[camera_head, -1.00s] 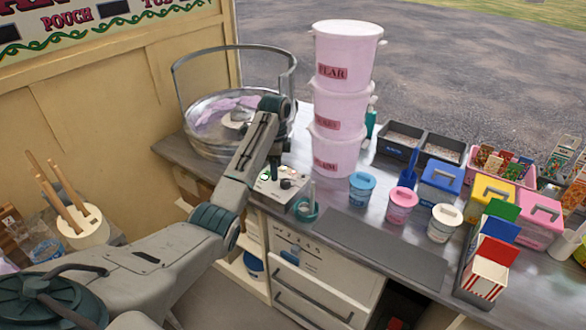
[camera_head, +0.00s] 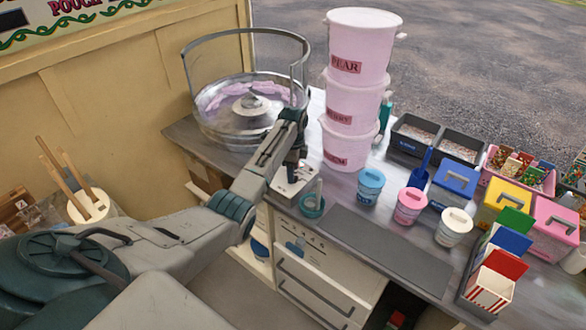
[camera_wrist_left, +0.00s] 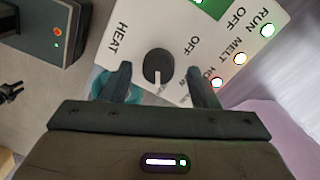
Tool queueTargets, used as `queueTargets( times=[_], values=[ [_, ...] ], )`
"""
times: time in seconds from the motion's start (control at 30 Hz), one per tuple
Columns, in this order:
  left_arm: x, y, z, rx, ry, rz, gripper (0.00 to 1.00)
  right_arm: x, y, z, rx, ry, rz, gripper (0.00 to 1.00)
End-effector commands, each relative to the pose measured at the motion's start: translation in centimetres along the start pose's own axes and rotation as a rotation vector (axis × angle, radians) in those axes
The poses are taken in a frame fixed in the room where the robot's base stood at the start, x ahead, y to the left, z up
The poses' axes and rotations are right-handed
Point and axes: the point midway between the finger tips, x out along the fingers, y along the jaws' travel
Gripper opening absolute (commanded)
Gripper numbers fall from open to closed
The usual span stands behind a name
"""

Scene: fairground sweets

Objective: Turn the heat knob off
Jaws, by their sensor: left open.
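The heat knob (camera_wrist_left: 158,66) is round and black with a white pointer line, on a white control panel (camera_wrist_left: 110,12) marked HEAT and OFF. In the left wrist view its pointer faces the lower side of the picture, towards my gripper body, not the OFF word at its right. My left gripper (camera_wrist_left: 160,78) is open, one finger at each side of the knob, with gaps visible. In the head view, my left gripper (camera_head: 291,174) is over the panel (camera_head: 286,194) and hides the knob. My right gripper is not in view.
A clear round bowl machine (camera_head: 215,130) stands behind the panel. Stacked pink tubs (camera_head: 352,95) stand close at the right. A teal cup (camera_head: 312,207) is just right of the panel.

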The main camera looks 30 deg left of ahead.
Motion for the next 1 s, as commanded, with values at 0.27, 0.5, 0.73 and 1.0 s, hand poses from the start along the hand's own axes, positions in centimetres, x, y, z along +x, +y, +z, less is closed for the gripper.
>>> queueTargets(
  times=[0.27, 0.5, 0.73, 1.0],
  values=[
    [1.0, 0.0, 0.0, 0.000, 0.000, 0.000, 0.55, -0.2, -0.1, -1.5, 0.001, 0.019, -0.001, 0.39],
    [0.9, 0.0, 0.0, 0.000, 0.000, 0.000, 0.33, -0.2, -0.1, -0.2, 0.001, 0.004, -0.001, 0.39],
    [0.9, 0.0, 0.0, -0.001, 0.000, 0.000, 0.10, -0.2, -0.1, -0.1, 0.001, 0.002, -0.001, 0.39],
    [0.7, 0.0, 0.0, -0.057, 0.003, 0.000, 0.10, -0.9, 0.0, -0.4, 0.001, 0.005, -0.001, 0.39]
  ],
)
